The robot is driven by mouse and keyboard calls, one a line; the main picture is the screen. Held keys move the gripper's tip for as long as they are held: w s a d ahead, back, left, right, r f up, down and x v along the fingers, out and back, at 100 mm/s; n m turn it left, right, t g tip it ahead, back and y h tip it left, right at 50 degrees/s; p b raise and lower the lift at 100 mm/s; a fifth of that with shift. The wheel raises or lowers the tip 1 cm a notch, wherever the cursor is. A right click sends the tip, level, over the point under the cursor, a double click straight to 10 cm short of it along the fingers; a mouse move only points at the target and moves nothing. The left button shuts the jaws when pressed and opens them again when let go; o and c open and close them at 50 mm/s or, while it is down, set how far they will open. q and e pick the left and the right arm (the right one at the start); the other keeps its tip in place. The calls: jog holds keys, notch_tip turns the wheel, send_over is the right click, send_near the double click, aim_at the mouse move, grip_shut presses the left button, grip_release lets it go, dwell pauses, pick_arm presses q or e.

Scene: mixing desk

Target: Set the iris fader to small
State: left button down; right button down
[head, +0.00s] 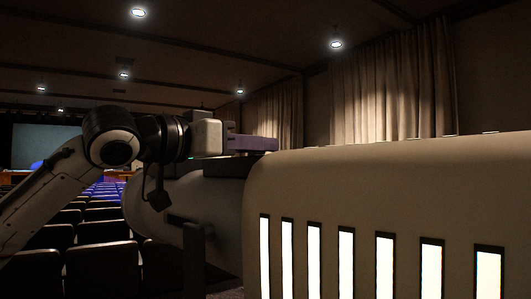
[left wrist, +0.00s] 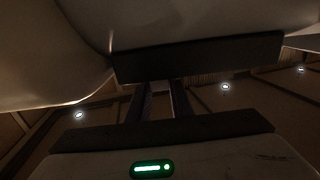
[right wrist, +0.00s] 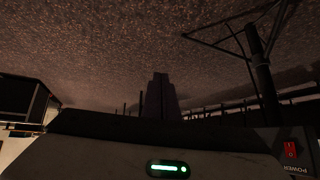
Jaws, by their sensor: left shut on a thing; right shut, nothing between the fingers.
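A large cream lamp housing (head: 380,190) with a row of bright slots fills the right of the head view, with a paler barrel (head: 170,205) to its left. My left gripper (head: 266,144) reaches across the top of the dark section where barrel and housing meet. In the left wrist view its two fingers (left wrist: 160,92) stand a little apart and end at a dark strip (left wrist: 205,57) on the lamp. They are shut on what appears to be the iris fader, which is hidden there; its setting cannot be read. My right gripper (right wrist: 158,82) is shut and empty, out of the head view.
Rows of dark seats (head: 105,235) lie below at the left, with a screen (head: 45,145) far behind. A curtain (head: 390,85) hangs behind the lamp. The right wrist view shows a red power switch (right wrist: 291,148) and a dark stand (right wrist: 262,75) over speckled floor.

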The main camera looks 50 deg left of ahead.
pick_arm(q)
jog(key=shift+a, duration=0.15)
pick_arm(e)
jog(key=shift+w+a+r, duration=0.1)
jog(key=shift+r, duration=0.1)
pick_arm(q)
jog(key=c, duration=1.6)
grip_release()
jog(key=shift+o, duration=0.2)
pick_arm(e)
jog(key=shift+w, duration=0.15)
